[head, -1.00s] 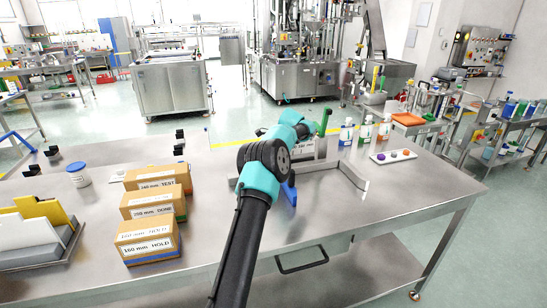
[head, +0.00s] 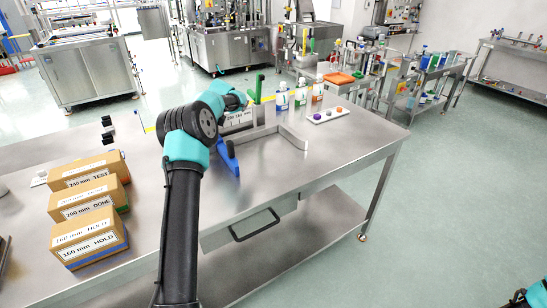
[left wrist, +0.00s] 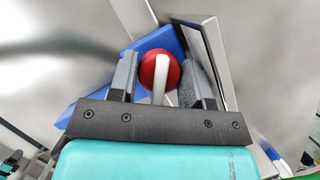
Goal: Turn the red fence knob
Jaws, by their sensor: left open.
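The red round knob (left wrist: 170,73) shows in the left wrist view with a pale bar across its face. It sits by a blue part (left wrist: 90,97), which also shows on the bench in the head view (head: 229,160). My left gripper (left wrist: 160,57) is open, with one finger on each side of the knob. I cannot tell whether either finger touches it. In the head view my left arm hides the knob and the fingertips. A grey metal fence (head: 293,138) runs along the bench beside the blue part.
Three labelled boxes (head: 88,243) stand on the steel bench (head: 275,185) at left. Bottles (head: 300,96) and a white tray of caps (head: 327,116) stand at the back right. A green upright handle (head: 257,88) is behind my wrist. The front right bench top is clear.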

